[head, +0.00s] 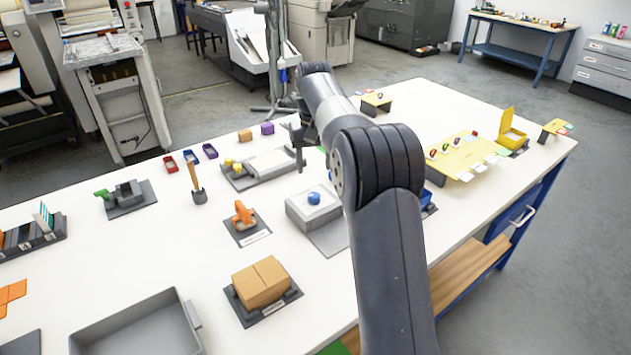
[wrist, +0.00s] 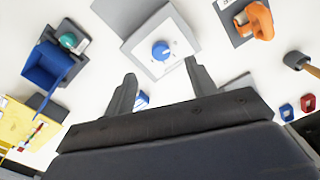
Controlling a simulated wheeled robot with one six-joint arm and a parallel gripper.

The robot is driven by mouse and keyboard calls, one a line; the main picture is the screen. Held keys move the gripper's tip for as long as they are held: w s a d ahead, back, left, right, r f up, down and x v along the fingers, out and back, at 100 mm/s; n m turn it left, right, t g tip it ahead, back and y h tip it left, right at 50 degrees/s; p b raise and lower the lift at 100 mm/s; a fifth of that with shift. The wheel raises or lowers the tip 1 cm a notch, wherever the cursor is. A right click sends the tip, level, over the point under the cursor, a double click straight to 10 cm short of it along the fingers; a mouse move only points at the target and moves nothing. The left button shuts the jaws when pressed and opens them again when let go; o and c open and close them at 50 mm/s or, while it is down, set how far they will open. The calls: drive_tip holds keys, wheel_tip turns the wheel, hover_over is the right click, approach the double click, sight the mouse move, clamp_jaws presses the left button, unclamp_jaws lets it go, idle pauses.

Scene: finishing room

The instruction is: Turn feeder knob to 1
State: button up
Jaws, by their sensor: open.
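The blue feeder knob (head: 314,197) sits on top of a light grey box on a grey base plate (head: 329,237), in the middle of the table. In the wrist view the knob (wrist: 161,50) is on a pale square face with small dark marks around it, too small to read. I cannot tell which mark it points to. My gripper (wrist: 160,67) is open and empty. In the wrist view its two dark fingers are apart, with the knob just beyond and between their tips. In the head view my gripper (head: 297,135) is small, partly hidden by my arm, and above the table.
An orange clamp-like part (head: 243,212) stands left of the box. A wooden-handled tool (head: 197,183) stands upright further left. A cardboard block (head: 262,281) lies in front. A yellow board with hooks (head: 465,155) is at the right. A blue bin (wrist: 45,66) shows in the wrist view.

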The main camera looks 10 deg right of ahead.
sight(314, 195)
drive_tip(key=f, duration=0.3)
drive_tip(key=w+f, duration=0.1)
drive_tip(key=f, duration=0.7)
drive_tip(key=shift+w+d+f, duration=0.1)
drive_tip(key=shift+w, duration=0.25)
drive_tip(key=shift+c, duration=0.3)
drive_tip(key=c, duration=0.9)
